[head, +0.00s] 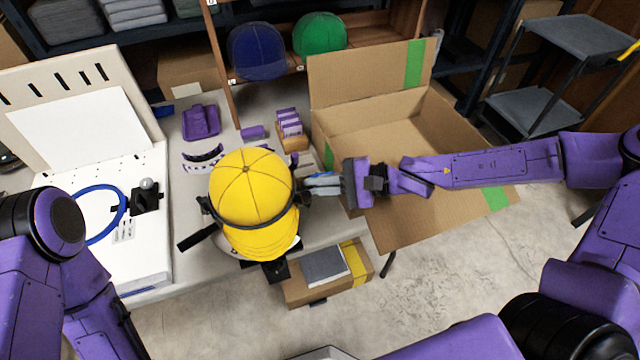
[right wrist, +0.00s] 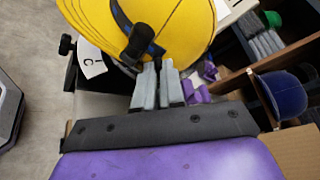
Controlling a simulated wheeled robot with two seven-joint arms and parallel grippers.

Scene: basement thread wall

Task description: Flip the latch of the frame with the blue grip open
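A yellow cap (head: 250,185) sits on a cap frame at the near edge of the table, with a dark band (head: 285,217) around it. In the right wrist view the cap (right wrist: 180,25) fills the top, and the band with a blue part (right wrist: 122,18) runs to a black lever end (right wrist: 138,42). My right gripper (head: 310,182) points left at the cap's right side. Its grey fingers (right wrist: 160,68) are close together, just beside the lever end, with nothing visibly held. Whether they touch the lever is unclear. My left gripper is out of view.
An open cardboard box (head: 385,125) stands right of the cap, under my right forearm. A white board with a blue hoop (head: 122,215) lies left. Purple parts (head: 201,121) lie behind the cap. Blue (head: 256,50) and green caps (head: 320,36) sit on a shelf.

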